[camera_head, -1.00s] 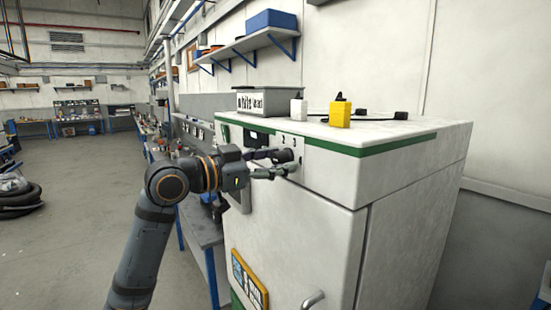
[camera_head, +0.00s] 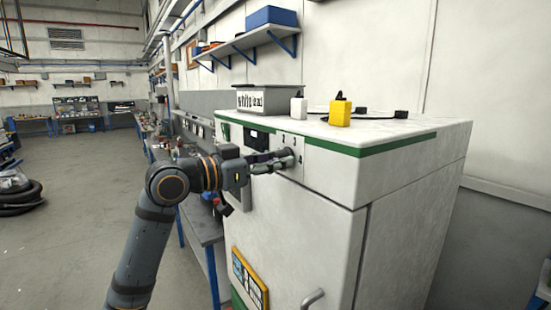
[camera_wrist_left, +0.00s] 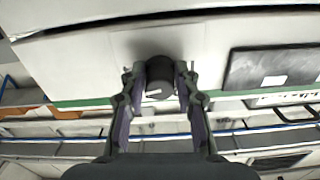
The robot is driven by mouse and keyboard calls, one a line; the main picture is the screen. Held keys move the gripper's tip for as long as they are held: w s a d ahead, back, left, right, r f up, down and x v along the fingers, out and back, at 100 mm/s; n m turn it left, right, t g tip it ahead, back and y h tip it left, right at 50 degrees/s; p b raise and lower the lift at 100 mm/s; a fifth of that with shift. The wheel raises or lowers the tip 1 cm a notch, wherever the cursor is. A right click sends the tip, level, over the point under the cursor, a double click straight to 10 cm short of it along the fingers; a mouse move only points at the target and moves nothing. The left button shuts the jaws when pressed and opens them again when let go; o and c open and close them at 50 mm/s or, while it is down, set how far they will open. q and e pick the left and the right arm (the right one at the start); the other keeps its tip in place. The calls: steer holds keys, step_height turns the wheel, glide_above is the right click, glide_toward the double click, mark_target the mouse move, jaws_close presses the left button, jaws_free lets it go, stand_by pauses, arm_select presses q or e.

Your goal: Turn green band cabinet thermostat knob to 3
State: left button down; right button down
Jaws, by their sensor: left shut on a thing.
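The white cabinet (camera_head: 290,230) has a green band (camera_head: 370,150) along its top edge. The dark round thermostat knob (camera_head: 287,157) is on its front panel, just below the band. In the left wrist view the knob (camera_wrist_left: 159,78) sits between my fingers, with a light pointer mark on its face. My left gripper (camera_head: 272,163) comes in from the left and is shut on the knob; in the left wrist view its fingertips (camera_wrist_left: 160,84) touch both sides. Some numerals show around the knob, but the pointer's exact setting is not readable. My right gripper is not in view.
A grey bin (camera_head: 277,100), a white bottle (camera_head: 299,108) and a yellow bottle (camera_head: 340,112) stand on the cabinet top. A dark display (camera_head: 256,139) is left of the knob. A workbench (camera_head: 200,225) is left of the cabinet, beyond my arm.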

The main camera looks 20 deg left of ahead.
mark_target(276, 151)
arm_select(q)
steer(key=n+p, duration=0.1)
steer(key=n, duration=0.1)
steer(key=n+p, duration=0.1)
steer(key=n, duration=0.2)
steer(key=shift+d+r, duration=0.1)
steer(key=shift+r, duration=0.1)
steer(key=shift+s+n+p, duration=0.1)
steer(key=shift+n+p, duration=0.85)
steer(key=shift+n, duration=1.35)
steer(key=c, duration=1)
jaws_free()
steer(key=shift+f, duration=0.1)
step_height(276, 151, up, 10)
steer(key=shift+s+d+r, duration=0.1)
steer(key=shift+d, duration=0.05)
